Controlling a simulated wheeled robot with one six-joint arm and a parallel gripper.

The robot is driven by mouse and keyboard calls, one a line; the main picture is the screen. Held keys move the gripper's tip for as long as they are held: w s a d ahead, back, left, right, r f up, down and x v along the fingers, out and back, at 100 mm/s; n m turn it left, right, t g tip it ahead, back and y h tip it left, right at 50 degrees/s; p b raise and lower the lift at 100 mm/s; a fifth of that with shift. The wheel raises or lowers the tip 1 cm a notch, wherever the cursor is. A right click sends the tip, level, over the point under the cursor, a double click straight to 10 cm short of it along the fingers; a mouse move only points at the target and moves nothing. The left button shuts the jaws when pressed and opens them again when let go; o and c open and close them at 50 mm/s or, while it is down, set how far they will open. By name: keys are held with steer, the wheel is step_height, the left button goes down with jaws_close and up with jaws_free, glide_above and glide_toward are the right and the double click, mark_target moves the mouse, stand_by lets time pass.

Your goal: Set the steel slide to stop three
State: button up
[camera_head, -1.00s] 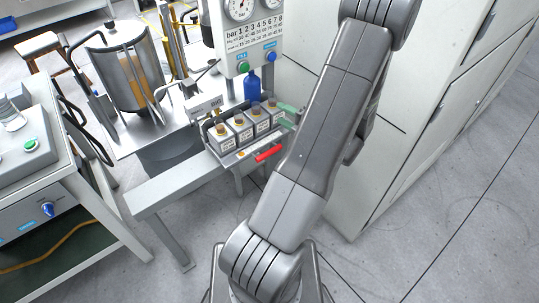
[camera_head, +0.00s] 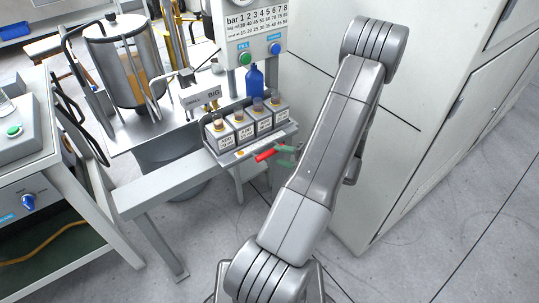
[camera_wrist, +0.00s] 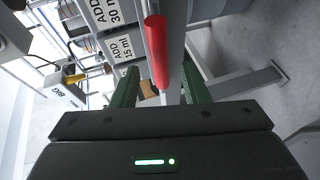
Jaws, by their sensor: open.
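A red handle (camera_head: 265,155) sticks out along the front of the steel rack (camera_head: 226,157), low on its right half. In the wrist view the red handle (camera_wrist: 157,55) lies lengthwise between the lines of my two green fingers. My gripper (camera_head: 286,154) is open at the handle's right end, partly hidden by my arm. The wrist view shows the open gripper (camera_wrist: 160,78) with a gap on both sides of the handle; I see no contact. I cannot make out a separate steel slide or its stop marks.
Several labelled boxes with round caps (camera_head: 240,128) stand in the rack. A blue bottle (camera_head: 255,82) stands behind them, below the gauge panel (camera_head: 255,30). A SMALL/BIG sign (camera_head: 200,97) stands to the left. A white cabinet (camera_head: 420,130) bounds the right side.

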mark_target(273, 154)
steer(key=shift+b+x, duration=0.3)
steer(key=shift+x, duration=2.45)
jaws_close()
